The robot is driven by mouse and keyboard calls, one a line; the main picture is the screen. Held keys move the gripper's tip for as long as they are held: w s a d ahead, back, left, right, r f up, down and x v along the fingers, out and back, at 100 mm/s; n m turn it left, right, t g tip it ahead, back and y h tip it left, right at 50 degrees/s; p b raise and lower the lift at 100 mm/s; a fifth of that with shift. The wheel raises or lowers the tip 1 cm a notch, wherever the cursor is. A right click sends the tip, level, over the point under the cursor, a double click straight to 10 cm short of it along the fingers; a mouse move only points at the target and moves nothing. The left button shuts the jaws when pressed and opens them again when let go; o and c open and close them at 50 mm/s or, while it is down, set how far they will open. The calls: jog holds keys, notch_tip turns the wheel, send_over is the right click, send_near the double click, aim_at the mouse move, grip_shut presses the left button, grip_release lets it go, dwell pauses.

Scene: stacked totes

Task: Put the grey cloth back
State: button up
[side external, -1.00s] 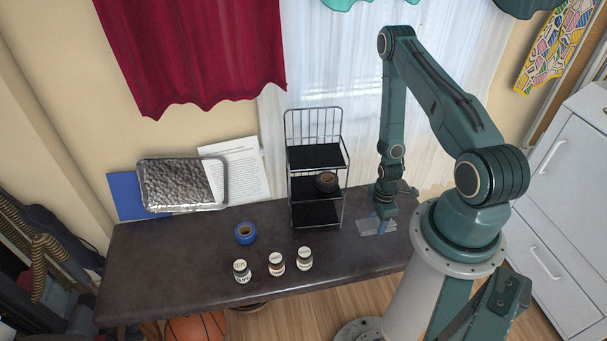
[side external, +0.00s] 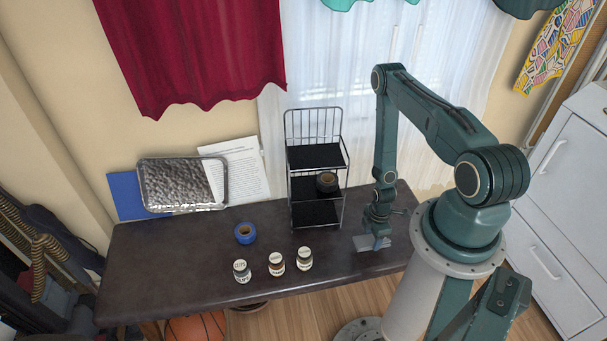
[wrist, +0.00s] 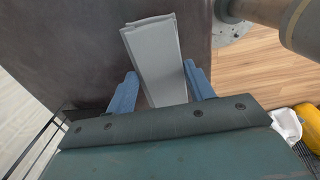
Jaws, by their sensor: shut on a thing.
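The grey cloth (side external: 367,243) is a flat folded strip over the right end of the dark table. It also shows in the wrist view (wrist: 158,55), reaching out past my fingertips. My gripper (side external: 381,242) points down and is shut on the cloth, with a blue finger on each side of it in the wrist view (wrist: 161,75). The near end of the cloth is hidden behind my gripper body. I cannot tell whether the cloth touches the table or hangs just above it.
A wire rack (side external: 290,190) with black shelves stands left of my gripper, holding a dark tape roll (side external: 327,182). A blue tape roll (side external: 245,233) and three small jars (side external: 276,264) are farther left on the table (side external: 180,270). The table is clear between rack and cloth.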

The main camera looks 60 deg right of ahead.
aim_at(372, 242)
jog(key=shift+f, duration=1.7)
jog(key=shift+f, duration=0.15)
jog(key=o, duration=1)
jog(key=shift+c, duration=0.2)
jog(key=shift+r, duration=6.15)
jog(key=shift+r, duration=0.1)
